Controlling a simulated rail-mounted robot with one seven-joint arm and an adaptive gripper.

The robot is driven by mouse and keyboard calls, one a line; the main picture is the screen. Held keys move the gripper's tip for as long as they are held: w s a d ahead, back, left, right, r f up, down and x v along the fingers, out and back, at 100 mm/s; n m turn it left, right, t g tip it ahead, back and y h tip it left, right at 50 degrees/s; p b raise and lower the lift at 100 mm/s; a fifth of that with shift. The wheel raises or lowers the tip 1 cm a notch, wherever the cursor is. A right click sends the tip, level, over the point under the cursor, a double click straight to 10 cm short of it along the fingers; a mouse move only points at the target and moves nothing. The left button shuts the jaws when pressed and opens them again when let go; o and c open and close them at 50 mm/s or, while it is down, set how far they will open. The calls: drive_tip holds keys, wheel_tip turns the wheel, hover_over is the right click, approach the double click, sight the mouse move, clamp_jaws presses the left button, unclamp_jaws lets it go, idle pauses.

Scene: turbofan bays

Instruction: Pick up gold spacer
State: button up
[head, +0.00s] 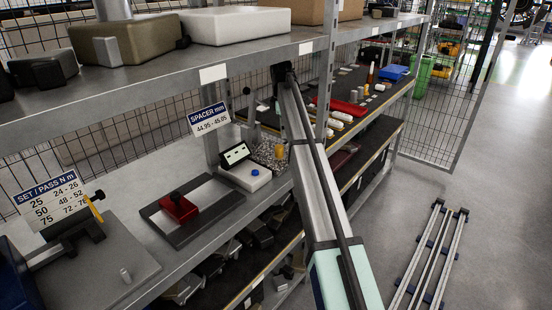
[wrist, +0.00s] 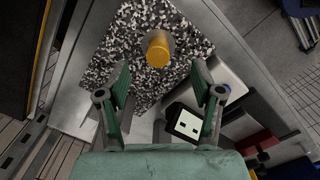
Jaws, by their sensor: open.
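The gold spacer (wrist: 158,48) stands on a black-and-white speckled surface (wrist: 142,25) in the wrist view. My gripper (wrist: 160,70) is open and empty, with its two fingers spread on the near side of the spacer. The spacer lies ahead of the fingertips, about midway between them in the picture, and they do not touch it. In the head view the spacer (head: 280,152) shows small on the speckled patch (head: 265,155) of the shelf, just left of my arm. My gripper cannot be made out in the head view.
A white gauge with a dark display (head: 244,171) stands beside the speckled patch; its display (wrist: 185,124) is near the right finger. A red block (head: 179,208) sits on a dark plate. A shelf upright (head: 328,75) and an upper shelf (head: 230,65) bound the space.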

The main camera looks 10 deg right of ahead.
sight(279, 147)
drive_tip(key=shift+n+y, duration=0.3)
drive_tip(key=shift+n, duration=0.1)
drive_tip(key=f+p, duration=0.1)
drive_tip(key=f, duration=0.2)
drive_tip(key=a+f+p, duration=0.1)
drive_tip(key=f, duration=0.2)
drive_tip(key=f+p, duration=0.2)
drive_tip(key=f, duration=0.1)
drive_tip(key=shift+w+a+f, duration=0.25)
drive_tip(key=shift+w+f, duration=0.05)
drive_tip(key=shift+f, duration=0.05)
clamp_jaws()
